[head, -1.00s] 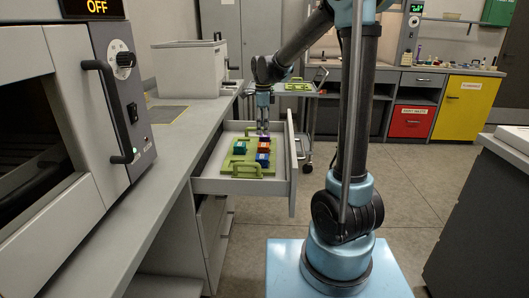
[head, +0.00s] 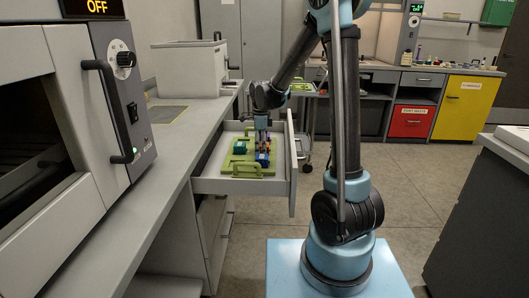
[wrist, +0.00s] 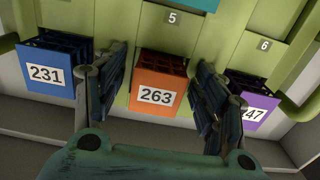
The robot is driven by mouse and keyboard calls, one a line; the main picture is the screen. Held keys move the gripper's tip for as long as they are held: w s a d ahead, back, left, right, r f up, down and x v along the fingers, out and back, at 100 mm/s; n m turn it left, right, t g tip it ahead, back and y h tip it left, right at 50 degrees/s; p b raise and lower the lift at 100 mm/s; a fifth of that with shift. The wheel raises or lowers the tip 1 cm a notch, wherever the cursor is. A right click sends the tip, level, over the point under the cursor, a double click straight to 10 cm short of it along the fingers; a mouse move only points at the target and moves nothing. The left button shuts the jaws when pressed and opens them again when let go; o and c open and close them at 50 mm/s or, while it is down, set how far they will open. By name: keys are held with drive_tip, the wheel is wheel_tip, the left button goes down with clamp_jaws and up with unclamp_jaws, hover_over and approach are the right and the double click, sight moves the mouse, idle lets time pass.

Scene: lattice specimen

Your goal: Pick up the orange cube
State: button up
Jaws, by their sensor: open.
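The orange cube (wrist: 157,86), labelled 263, sits on a green tray (wrist: 224,45) near the slot marked 5. In the wrist view it lies between the two open fingers of my gripper (wrist: 160,90), with a gap on each side. In the head view my gripper (head: 263,145) points down over the tray (head: 248,171) inside the open drawer. The cube is mostly hidden behind my gripper there.
A blue cube (wrist: 53,70) labelled 231 stands just left of my left finger. A purple cube (wrist: 252,97) stands close to my right finger, its label partly covered. The open drawer's (head: 240,186) walls surround the tray. A grey counter (head: 150,160) lies to the left.

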drive_tip(key=c, duration=1.1)
